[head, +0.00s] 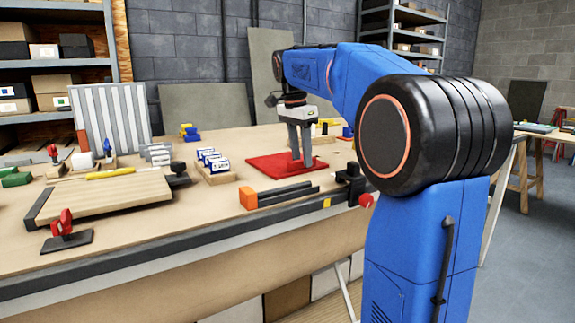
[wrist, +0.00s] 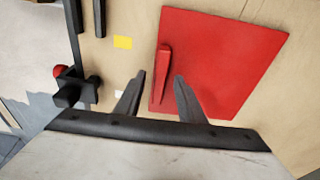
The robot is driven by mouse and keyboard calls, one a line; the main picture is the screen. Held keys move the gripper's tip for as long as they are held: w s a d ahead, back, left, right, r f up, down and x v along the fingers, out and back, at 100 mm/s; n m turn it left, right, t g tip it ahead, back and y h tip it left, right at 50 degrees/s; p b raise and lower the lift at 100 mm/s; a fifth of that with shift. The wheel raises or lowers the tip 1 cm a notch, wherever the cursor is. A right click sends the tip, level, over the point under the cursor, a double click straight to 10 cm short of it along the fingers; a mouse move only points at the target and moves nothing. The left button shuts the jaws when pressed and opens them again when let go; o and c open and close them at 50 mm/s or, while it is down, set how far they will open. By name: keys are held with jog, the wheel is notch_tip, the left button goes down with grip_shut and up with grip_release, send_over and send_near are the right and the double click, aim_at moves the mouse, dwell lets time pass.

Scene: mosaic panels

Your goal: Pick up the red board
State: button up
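The red board (head: 270,166) lies flat on the workbench, below my gripper. In the wrist view the red board (wrist: 225,60) fills the upper right, with a narrow raised red handle (wrist: 163,70) near its left edge. My gripper (head: 302,160) points down over the board's right part. In the wrist view my gripper (wrist: 160,76) is open, with one finger on each side of the handle and gaps visible on both sides. Whether the fingertips are level with the handle or above it I cannot tell.
Black bars with an orange block (head: 248,198) lie in front of the board. A black clamp with a red knob (head: 352,185) is at the bench's front edge. A wooden holder with blue-and-white pieces (head: 212,168) stands left of the board.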

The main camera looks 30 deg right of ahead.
grip_shut()
dwell(1.3)
